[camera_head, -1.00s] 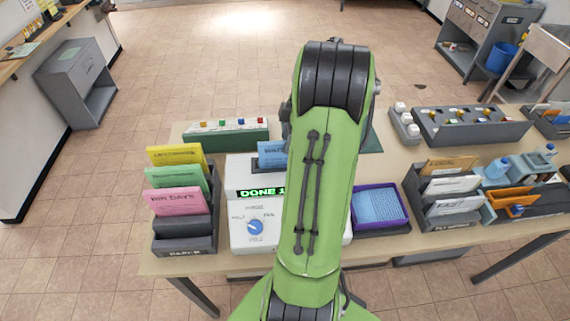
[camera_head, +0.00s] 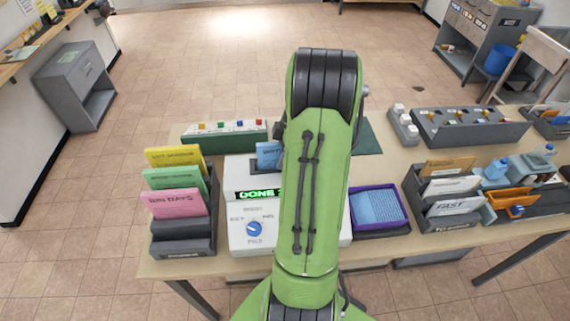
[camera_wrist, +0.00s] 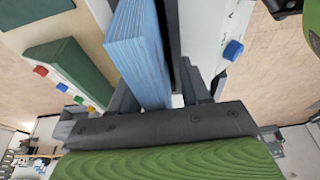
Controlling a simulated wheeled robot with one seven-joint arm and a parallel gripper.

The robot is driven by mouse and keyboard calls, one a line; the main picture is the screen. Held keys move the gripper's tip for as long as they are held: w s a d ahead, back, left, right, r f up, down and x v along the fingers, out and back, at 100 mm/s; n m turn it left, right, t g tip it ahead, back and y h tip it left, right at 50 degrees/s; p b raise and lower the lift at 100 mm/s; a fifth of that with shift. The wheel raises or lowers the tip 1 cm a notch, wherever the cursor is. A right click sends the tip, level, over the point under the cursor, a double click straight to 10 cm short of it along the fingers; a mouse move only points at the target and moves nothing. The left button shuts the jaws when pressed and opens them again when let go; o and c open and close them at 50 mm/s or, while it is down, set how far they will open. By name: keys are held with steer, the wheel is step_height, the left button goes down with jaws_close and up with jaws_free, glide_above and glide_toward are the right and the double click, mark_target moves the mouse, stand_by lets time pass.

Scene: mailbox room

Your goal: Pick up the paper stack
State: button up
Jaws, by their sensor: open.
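The blue paper stack (camera_wrist: 138,55) stands on edge in the wrist view, its many thin sheets showing. My gripper (camera_wrist: 157,85) is open, with one dark finger on each side of the stack. I cannot tell whether the fingers touch it. In the head view a part of the blue paper (camera_head: 268,155) shows at the back of the white machine (camera_head: 246,174), left of my arm. My arm hides the rest of it and my gripper there.
A grey rack (camera_head: 185,246) with yellow, green and pink cards stands at left. A green button panel (camera_head: 226,133) lies behind the machine. A purple tray (camera_head: 354,210) of blue paper stands at right, beside another card rack (camera_head: 430,218).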

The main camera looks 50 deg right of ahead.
jaws_close()
stand_by(0.3)
